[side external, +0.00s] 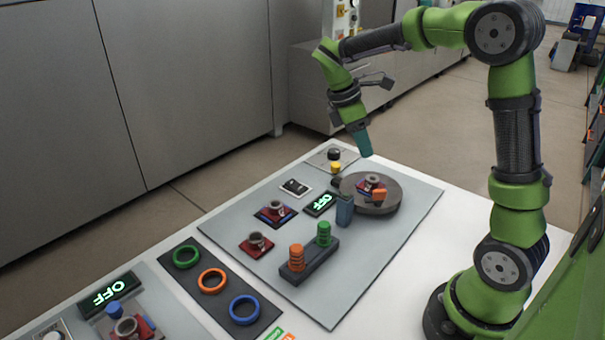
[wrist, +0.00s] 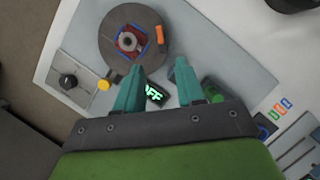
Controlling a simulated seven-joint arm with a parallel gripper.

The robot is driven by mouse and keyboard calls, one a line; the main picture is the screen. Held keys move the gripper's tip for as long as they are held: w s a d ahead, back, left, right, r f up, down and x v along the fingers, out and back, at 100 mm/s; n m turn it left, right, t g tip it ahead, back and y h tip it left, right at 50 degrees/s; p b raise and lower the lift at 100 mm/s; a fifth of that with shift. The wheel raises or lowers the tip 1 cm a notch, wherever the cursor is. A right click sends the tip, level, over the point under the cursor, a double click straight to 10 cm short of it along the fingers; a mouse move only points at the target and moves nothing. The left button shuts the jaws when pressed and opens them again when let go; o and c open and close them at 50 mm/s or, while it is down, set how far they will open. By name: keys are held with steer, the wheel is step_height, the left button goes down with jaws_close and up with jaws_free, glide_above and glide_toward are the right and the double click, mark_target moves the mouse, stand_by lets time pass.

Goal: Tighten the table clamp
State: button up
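A round grey turntable (side external: 388,207) stands on the far end of the grey panel; it also shows in the wrist view (wrist: 112,55). On it sits a red and blue fixture (wrist: 127,38) with a grey ring-shaped part (wrist: 127,41). An orange block or lever (side external: 379,194) is at the turntable's edge, also seen in the wrist view (wrist: 160,34). I cannot tell which part is the clamp. My gripper (side external: 366,154) is above the table behind the turntable, pointing down. In the wrist view its teal fingers (wrist: 158,66) are apart and empty.
A black knob (side external: 334,154) and yellow button (side external: 336,167) sit beside the turntable. A dark holder (side external: 310,262) carries orange (side external: 296,257) and green (side external: 323,234) ring stacks.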

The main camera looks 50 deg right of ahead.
mark_target(379, 190)
steer(key=x, duration=1.4)
steer(key=shift+f, duration=0.15)
jaws_close()
